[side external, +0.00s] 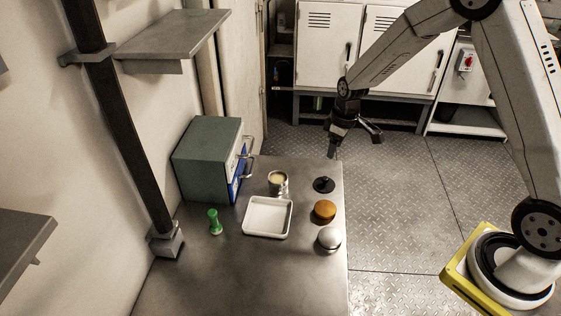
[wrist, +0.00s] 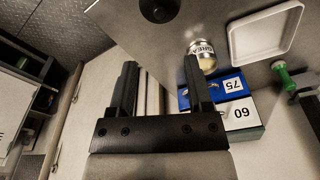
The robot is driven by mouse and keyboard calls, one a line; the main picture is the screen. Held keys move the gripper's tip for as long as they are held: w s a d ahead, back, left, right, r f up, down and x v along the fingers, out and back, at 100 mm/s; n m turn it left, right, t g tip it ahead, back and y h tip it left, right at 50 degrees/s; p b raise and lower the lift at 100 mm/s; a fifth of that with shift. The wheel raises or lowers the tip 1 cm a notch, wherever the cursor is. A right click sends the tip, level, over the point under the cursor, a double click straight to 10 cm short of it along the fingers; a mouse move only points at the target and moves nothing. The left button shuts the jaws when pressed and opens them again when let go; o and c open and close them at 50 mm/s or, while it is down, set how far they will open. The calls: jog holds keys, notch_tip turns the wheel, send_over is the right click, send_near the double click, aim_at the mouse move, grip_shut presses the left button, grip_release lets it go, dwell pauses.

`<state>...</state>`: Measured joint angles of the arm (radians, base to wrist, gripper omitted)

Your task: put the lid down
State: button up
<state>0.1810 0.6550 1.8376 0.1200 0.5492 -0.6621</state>
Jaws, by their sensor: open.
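A black disc with a small knob (side external: 323,184), which looks like the lid, lies flat near the right edge of the metal table. In the wrist view it shows at the top edge (wrist: 160,9), partly cut off. My gripper (side external: 355,145) is open and empty, above and behind the disc, apart from it. Its two spread fingers fill the middle of the wrist view (wrist: 161,63). An open metal can (side external: 278,188) with pale contents stands upright left of the disc; its lettered side shows in the wrist view (wrist: 206,62).
A white tray (side external: 248,218), a green-handled piece (side external: 214,221), an orange-brown round piece (side external: 325,209) and a silver domed piece (side external: 329,238) are on the table (side external: 250,285). A green drawer box (side external: 207,150) stands at the back left. The table's front is clear.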

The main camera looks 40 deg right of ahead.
jog(key=s+a+r+m, duration=0.2)
jog(key=s+a+r, duration=0.1)
jog(key=s, duration=0.6)
jog(key=s+a+r+m+t, duration=0.1)
jog(key=s+a+r, duration=0.3)
jog(key=s, duration=0.4)
jog(key=shift+s+a+m, duration=0.15)
jog(key=shift+s+m, duration=0.25)
jog(key=shift+m, duration=0.3)
